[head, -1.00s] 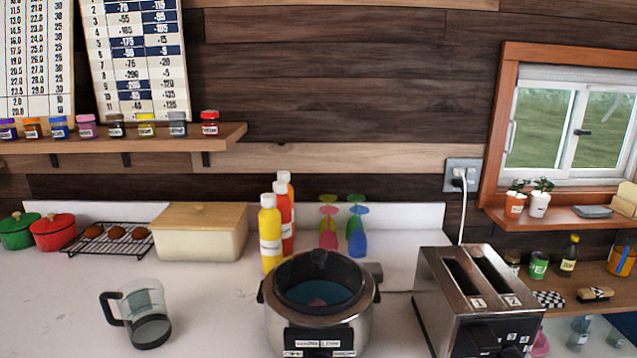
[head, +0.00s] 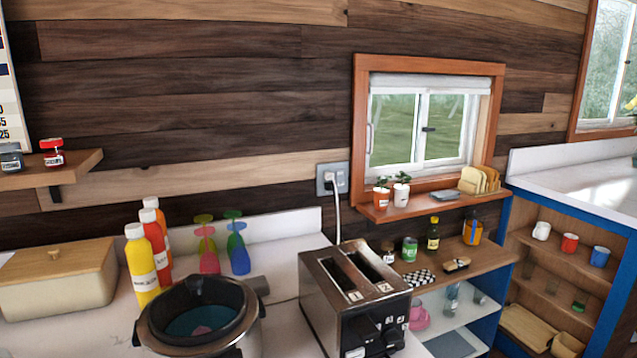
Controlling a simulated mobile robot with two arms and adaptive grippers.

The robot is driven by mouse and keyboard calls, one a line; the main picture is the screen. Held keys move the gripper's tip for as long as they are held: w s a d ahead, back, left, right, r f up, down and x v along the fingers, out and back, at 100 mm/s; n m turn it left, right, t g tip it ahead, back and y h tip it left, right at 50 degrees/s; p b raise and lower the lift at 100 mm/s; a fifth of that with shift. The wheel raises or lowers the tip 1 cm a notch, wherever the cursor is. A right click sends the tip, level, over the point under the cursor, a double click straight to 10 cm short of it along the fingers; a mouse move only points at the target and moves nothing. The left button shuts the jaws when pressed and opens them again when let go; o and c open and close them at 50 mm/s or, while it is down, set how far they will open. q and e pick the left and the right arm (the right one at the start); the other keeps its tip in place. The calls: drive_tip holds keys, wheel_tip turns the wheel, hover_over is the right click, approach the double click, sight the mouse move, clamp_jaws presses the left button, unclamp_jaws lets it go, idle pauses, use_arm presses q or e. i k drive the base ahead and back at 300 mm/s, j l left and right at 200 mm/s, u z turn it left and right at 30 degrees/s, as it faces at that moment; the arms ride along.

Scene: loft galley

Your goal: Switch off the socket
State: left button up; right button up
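The wall socket (head: 325,181) is a grey plate on the dark wood wall, just left of the small window. A white plug (head: 334,178) sits in its right part, and a white cable (head: 338,218) hangs from it down behind the toaster (head: 354,296). The socket's switch is too small to tell its position. The toaster is steel with two slots and stands on the counter below the socket. Neither of my grippers shows in the head view.
A slow cooker (head: 156,335) stands left of the toaster. Sauce bottles (head: 141,265), coloured glasses (head: 238,255) and a bread box (head: 60,280) line the counter's back. A wooden shelf (head: 485,262) with jars is at right. Some white counter is bare between cooker and toaster.

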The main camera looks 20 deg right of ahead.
sight(340, 174)
drive_tip(key=l+u, duration=0.35)
drive_tip(key=u, duration=0.15)
drive_tip(key=l+u, duration=0.35)
drive_tip(key=u, duration=0.15)
drive_tip(key=k+l, duration=0.1)
drive_tip(key=l, duration=0.25)
drive_tip(key=l+u, duration=0.1)
drive_tip(key=l, duration=0.3)
drive_tip(key=k+l, duration=0.15)
drive_tip(key=l, duration=0.2)
drive_tip(key=k+l+u, duration=0.1)
drive_tip(key=l, duration=0.25)
drive_tip(key=k+l+u, duration=0.1)
drive_tip(key=l, duration=0.25)
drive_tip(key=k+l, duration=0.15)
drive_tip(key=l, duration=0.2)
